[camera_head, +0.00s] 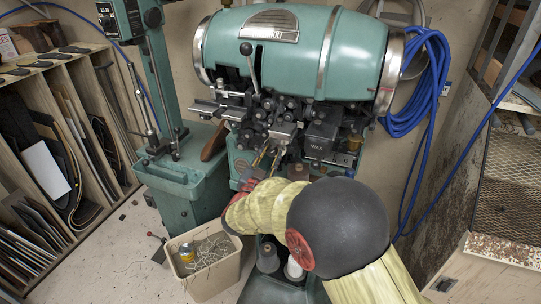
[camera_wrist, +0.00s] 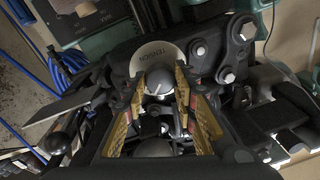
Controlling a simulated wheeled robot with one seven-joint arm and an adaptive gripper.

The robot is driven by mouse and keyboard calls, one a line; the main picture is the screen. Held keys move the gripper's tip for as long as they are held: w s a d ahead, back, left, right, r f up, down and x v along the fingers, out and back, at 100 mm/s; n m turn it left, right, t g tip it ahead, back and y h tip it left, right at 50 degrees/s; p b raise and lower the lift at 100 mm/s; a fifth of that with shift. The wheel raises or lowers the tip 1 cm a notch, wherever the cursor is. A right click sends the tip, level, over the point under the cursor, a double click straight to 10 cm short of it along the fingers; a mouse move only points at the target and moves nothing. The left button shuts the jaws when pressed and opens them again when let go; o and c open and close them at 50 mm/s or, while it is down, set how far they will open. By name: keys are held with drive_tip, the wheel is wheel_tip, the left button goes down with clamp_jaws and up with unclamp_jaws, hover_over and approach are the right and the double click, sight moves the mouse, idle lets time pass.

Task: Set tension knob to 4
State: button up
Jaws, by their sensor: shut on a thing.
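The tension knob (camera_wrist: 156,79) is a dark grey round knob in the middle of the wrist view. The numbers on the scale and the knob's exact setting cannot be read. In the head view my gripper (camera_head: 270,157) reaches the front of the green stitcher (camera_head: 340,50), below its drum. There the knob is hidden by my gripper and the machine's parts.
Dark levers, bolts and brackets crowd around the knob. A box marked WAX (camera_head: 320,138) sits just right of my gripper. A bin of thread scraps (camera_head: 212,275) stands on the floor at lower left. Blue hose (camera_head: 425,85) hangs on the right.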

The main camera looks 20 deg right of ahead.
drive_tip(key=o, duration=1.1)
drive_tip(key=shift+o, duration=0.2)
drive_tip(key=v, duration=1.2)
